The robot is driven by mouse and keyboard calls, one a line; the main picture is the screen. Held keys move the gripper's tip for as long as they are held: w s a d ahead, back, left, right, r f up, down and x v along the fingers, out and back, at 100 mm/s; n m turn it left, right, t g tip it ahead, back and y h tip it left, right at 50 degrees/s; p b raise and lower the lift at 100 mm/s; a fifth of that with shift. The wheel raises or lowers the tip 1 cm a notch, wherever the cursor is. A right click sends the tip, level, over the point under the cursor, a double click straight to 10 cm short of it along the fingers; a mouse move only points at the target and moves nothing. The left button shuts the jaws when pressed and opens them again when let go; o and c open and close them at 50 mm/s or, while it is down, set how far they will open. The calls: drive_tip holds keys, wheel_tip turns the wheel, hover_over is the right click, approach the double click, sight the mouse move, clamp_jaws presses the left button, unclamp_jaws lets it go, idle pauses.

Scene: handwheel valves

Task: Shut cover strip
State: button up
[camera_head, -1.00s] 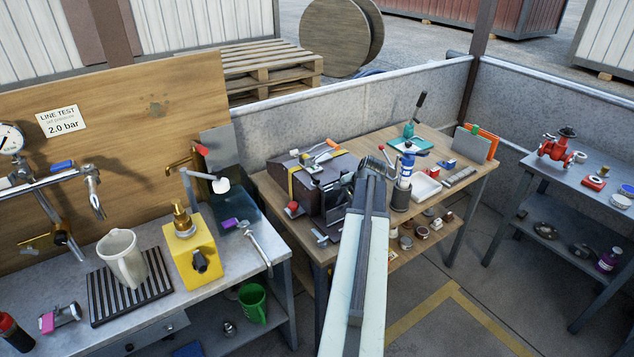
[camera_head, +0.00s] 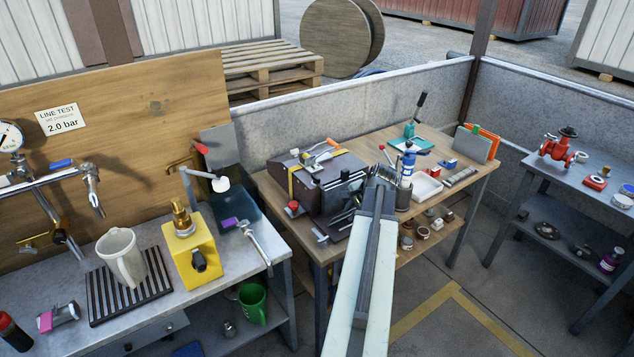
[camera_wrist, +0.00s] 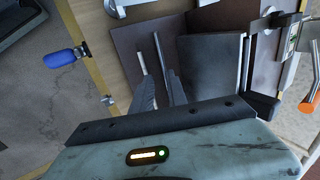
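The dark machine (camera_head: 312,178) with a yellow stripe sits on the wooden bench, in the middle of the head view. Dark flat plates (camera_head: 345,190) are on its right side; I take one of them for the cover strip but cannot tell which. In the wrist view a dark rectangular plate (camera_wrist: 210,70) with a silver edge lies just right of my fingers. In the head view the fingers are small and partly hidden by my arm. Contact with the plate cannot be told.
A dark pot of tools (camera_head: 403,197), a blue bottle (camera_head: 408,162) and a white tray (camera_head: 427,186) stand right of the machine. A red-knobbed lever (camera_head: 388,154) rises close by. In the wrist view a blue handle (camera_wrist: 62,58) is at left and an orange-tipped lever (camera_wrist: 308,106) at right.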

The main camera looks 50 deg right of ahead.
drive_tip(key=shift+s+a+f, duration=0.15)
drive_tip(key=shift+s+a, duration=0.05)
drive_tip(key=shift+s, duration=0.35)
drive_tip(key=p+v, duration=0.6)
drive_tip(key=v, duration=0.1)
drive_tip(key=p+v, duration=0.6)
drive_tip(key=v, duration=0.1)
drive_tip(key=shift+r+p, duration=0.4)
drive_tip(key=shift+s, duration=0.1)
drive_tip(key=shift+s+a, duration=0.1)
